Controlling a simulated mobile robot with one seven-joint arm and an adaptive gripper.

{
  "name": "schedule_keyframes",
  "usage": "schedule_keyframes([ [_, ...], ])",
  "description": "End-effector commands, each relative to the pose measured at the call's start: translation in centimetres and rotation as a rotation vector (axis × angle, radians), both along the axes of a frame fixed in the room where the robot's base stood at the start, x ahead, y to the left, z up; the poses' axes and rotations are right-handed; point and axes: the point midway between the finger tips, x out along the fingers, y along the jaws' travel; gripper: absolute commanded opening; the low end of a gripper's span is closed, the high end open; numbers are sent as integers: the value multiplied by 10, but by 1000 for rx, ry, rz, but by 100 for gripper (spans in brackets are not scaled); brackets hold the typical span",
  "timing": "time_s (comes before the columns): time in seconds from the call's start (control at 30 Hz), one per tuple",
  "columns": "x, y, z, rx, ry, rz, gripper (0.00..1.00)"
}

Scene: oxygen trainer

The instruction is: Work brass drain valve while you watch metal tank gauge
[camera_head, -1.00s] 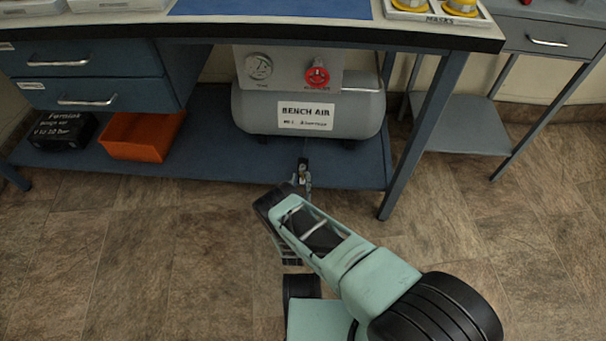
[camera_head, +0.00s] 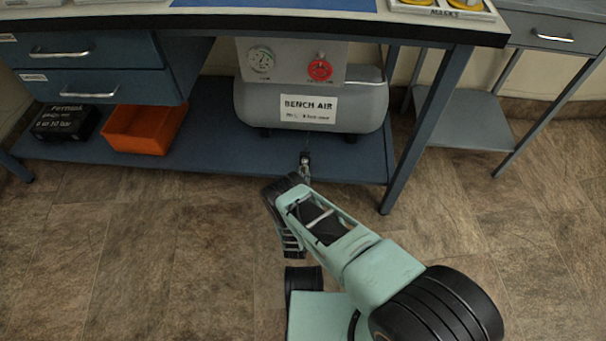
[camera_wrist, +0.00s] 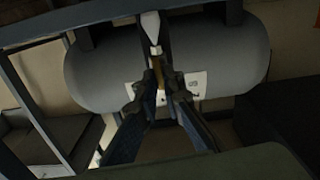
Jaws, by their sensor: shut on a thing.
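The metal tank (camera_head: 225,104) is a grey cylinder marked BENCH AIR, lying on the low shelf under the bench. Its round gauge (camera_head: 261,60) sits on the panel above it; the face shows, but the needle is too small to read surely. In the wrist view, the brass drain valve (camera_wrist: 157,66) shows as a small brass-coloured piece below a pale tapered part, in front of the tank. My gripper (camera_wrist: 163,88) is shut on the valve, one dark finger on each side. In the head view, my gripper (camera_head: 304,166) reaches the shelf's front edge, where the valve is hard to make out.
A red knob (camera_head: 320,69) is right of the gauge. An orange bin (camera_head: 144,130) and a black box (camera_head: 66,122) stand on the shelf (camera_head: 225,155) to the left. A bench leg (camera_head: 424,135) rises right of my arm. The tiled floor in front is clear.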

Motion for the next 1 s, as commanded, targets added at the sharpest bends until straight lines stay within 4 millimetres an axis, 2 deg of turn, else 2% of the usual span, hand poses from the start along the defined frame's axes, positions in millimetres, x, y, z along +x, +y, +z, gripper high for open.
schedule_keyframes([
  [0.2,1,0,0,113,-3,0,0],
  [0.47,1,0,0,117,-3,1,0],
  [0.5,1,0,0,117,-3,1,10],
  [0.63,1,0,0,116,-4,1,24],
  [1.0,1,0,3,114,-4,0,25],
])
